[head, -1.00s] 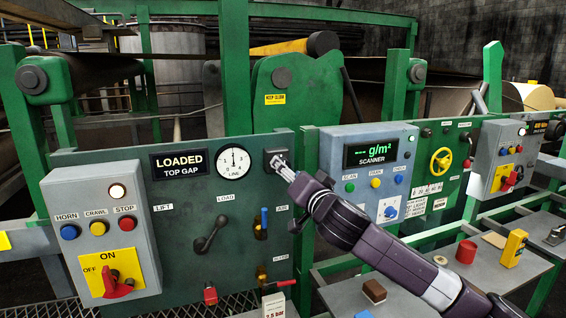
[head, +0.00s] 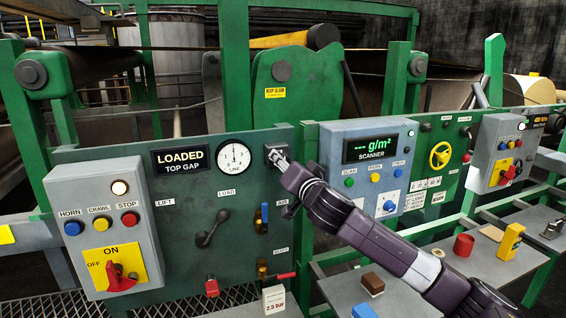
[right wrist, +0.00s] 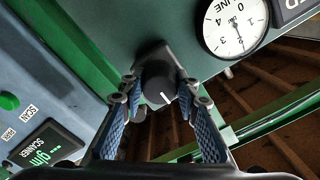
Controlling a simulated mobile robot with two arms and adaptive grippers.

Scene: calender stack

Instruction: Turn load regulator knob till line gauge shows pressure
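The load regulator knob (head: 275,155) is on the green panel, right of the round white line gauge (head: 233,158). In the right wrist view the knob (right wrist: 158,82) is black with a white mark. My right gripper (head: 282,160) is at the knob; in its wrist view the blue-padded fingers (right wrist: 160,92) stand apart on either side, with what look like narrow gaps. Contact is not clear. The gauge's dark needle points roughly up in the head view; the gauge also shows upside down in the wrist view (right wrist: 235,25). My left gripper is out of view.
A grey switch box (head: 105,225) with a red selector is at the left. Below the gauge are a dark lever (head: 208,232) and valves with blue and red handles.

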